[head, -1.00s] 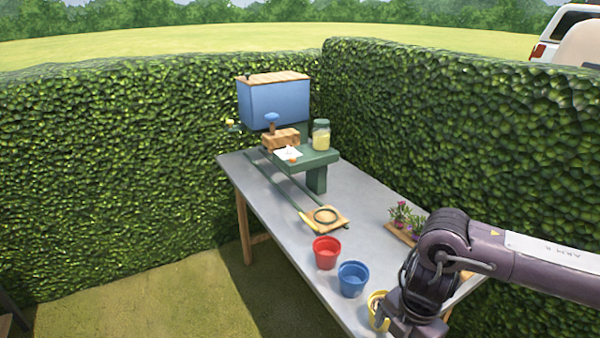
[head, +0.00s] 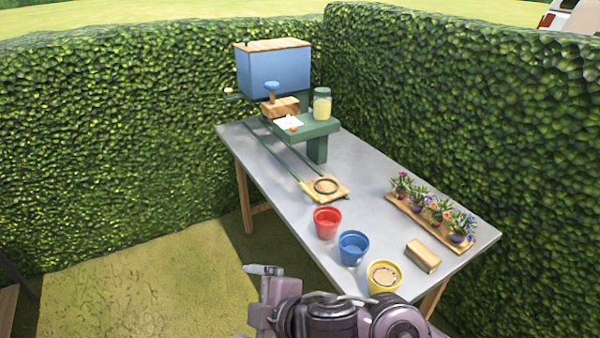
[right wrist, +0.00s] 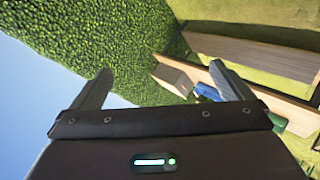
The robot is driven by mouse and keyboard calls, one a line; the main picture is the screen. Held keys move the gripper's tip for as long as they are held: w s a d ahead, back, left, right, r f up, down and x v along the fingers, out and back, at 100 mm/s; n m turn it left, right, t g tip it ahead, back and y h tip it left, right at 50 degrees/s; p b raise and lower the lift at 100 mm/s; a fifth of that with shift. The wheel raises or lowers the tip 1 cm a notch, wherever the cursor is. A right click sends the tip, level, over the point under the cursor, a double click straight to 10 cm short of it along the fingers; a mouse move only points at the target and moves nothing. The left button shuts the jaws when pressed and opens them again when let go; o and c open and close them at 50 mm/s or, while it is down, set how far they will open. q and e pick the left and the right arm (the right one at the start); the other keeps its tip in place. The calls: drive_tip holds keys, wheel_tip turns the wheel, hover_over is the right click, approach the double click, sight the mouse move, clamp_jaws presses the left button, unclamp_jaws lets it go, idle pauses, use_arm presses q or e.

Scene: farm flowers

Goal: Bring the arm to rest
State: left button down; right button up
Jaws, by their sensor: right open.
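My right arm is folded back at the bottom of the head view, in front of the table's near edge. Its gripper (head: 262,290) hangs over the grass side, left of the pots and apart from them. In the right wrist view the two fingers of the gripper (right wrist: 155,88) stand wide apart with nothing between them. My left gripper does not show in the head view.
A hedge (head: 480,110) stands behind. Grass at left is open.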

drive_tip(key=w+d+f+m+t+h, duration=0.1)
drive_tip(key=d+m+h, duration=0.2)
drive_tip(key=d+m, duration=0.35)
drive_tip(key=d+f+m+t+h, duration=0.1)
drive_tip(key=d+f+m+h, duration=0.1)
drive_tip(key=d+m, duration=0.4)
drive_tip(key=s+d+f+m+g+h, duration=0.25)
drive_tip(key=s+d+f, duration=0.2)
drive_tip(key=d, duration=0.35)
drive_tip(key=s+d+f+m+g+h, duration=0.2)
drive_tip(key=s+d+f+m+g, duration=0.1)
drive_tip(key=s+d, duration=0.3)
wheel_tip(320, 180, down, 32)
drive_tip(key=s+d+g, duration=0.1)
drive_tip(key=s+d, duration=0.1)
drive_tip(key=s+d+f+g, duration=0.1)
drive_tip(key=s+d+f, duration=0.2)
drive_tip(key=s+f, duration=1.3)
drive_tip(key=s, duration=0.3)
drive_tip(key=shift+f, duration=0.2)
